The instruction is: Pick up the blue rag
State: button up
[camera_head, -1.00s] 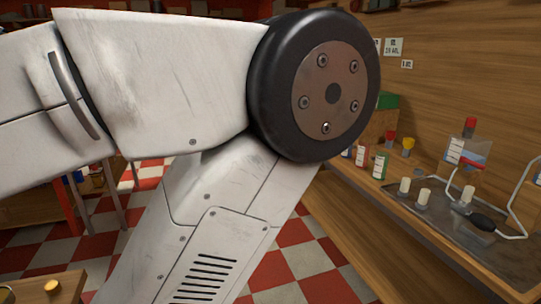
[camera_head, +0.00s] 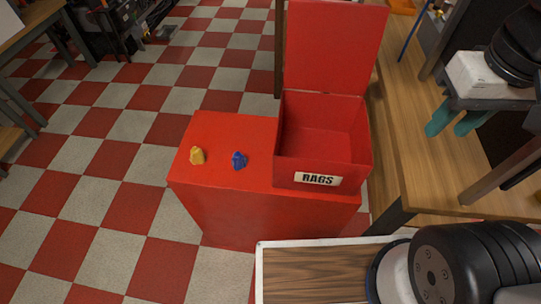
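The blue rag (camera_head: 239,160) is a small crumpled lump on the flat top of a red cabinet (camera_head: 225,130), just left of the open box. My gripper (camera_head: 456,122) is at the upper right, over the wooden bench. Its two teal fingers are apart with nothing seen between them. It is well to the right of the blue rag, with the red box between them in the picture.
A yellow rag (camera_head: 197,156) lies left of the blue one. The red box labelled RAGS (camera_head: 323,172) has its lid (camera_head: 335,45) raised and looks empty. A wooden bench (camera_head: 425,160) runs along the right. The checkered floor (camera_head: 130,150) on the left is clear.

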aim_at(238, 161)
jog(key=z, duration=0.05)
jog(key=k, duration=0.5)
jog(key=u, duration=2)
jog(key=i, duration=0.85)
jog(key=z, duration=2.2)
